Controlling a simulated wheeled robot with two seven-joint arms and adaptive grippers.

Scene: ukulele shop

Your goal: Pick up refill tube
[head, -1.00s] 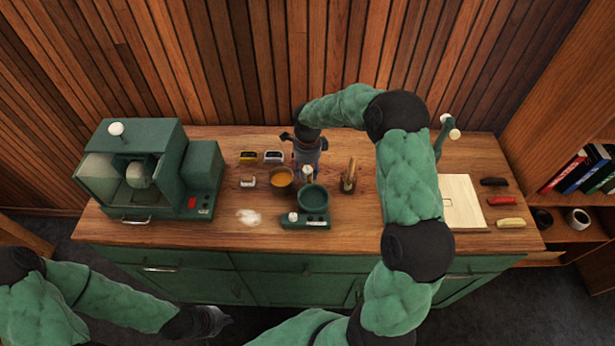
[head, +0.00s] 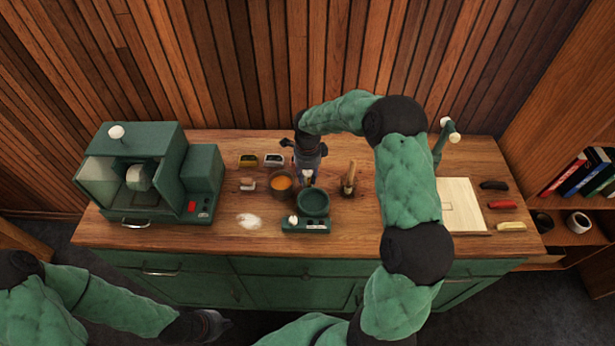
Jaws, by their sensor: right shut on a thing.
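My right gripper (head: 308,172) points down over the back middle of the wooden counter, behind the green dish. It is shut on a small pale thing, apparently the refill tube (head: 308,177); the fingers and wrist hide most of it. My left gripper (head: 210,324) is low at the bottom left, in front of the counter and away from everything on it. It is dark and small in view, and I cannot tell whether its jaws are open.
A green scale with a dish (head: 313,202) stands just in front of the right gripper, an orange-filled bowl (head: 281,184) to its left, a brush cup (head: 348,188) to its right. A green machine (head: 130,168) stands left. White powder (head: 248,221) lies on the counter (head: 180,234).

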